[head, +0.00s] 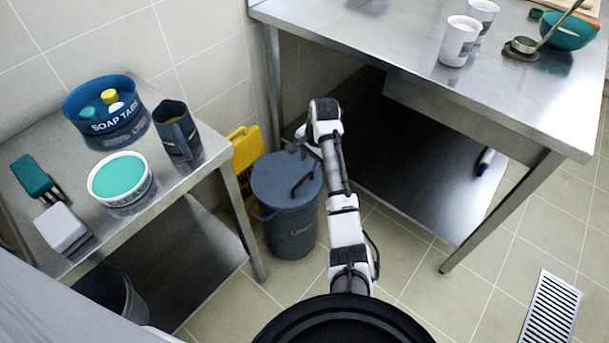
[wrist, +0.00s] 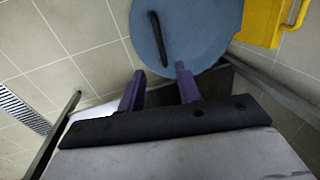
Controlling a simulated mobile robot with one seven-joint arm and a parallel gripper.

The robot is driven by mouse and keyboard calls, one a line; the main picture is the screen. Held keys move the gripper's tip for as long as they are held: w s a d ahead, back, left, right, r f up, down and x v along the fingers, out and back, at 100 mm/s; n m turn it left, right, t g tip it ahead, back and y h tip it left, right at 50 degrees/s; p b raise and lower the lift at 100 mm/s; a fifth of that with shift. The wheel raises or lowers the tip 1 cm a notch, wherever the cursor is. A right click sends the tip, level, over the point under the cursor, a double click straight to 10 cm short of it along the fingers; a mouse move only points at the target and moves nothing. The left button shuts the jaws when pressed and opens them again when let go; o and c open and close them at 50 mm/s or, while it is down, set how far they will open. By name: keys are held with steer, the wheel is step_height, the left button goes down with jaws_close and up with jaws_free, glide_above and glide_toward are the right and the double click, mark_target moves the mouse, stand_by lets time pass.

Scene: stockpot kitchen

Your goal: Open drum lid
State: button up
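The blue-grey drum (head: 291,232) stands on the floor between the two steel tables. Its round lid (head: 270,178) lies flat on top and looks closed. The lid also fills the top of the wrist view (wrist: 205,30). A dark bar handle (wrist: 157,38) stands on the lid. My gripper (head: 298,146) is over the far side of the drum in the head view. In the wrist view its two purple fingers (wrist: 159,86) are spread apart with nothing between them. The handle lies beyond the fingertips, apart from them.
A yellow object (head: 245,155) stands behind the drum, close to it. The left table (head: 190,175) holds a soap tub, a jug and a bowl. The right table (head: 400,50) overhangs a low shelf near my arm. Floor in front is clear.

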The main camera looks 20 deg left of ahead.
mark_target(304, 179)
steer(key=f, duration=0.3)
steer(key=a+f, duration=0.1)
steer(key=f, duration=0.2)
steer(key=a+f, duration=0.1)
steer(key=f, duration=0.3)
steer(key=shift+w, duration=0.35)
jaws_close()
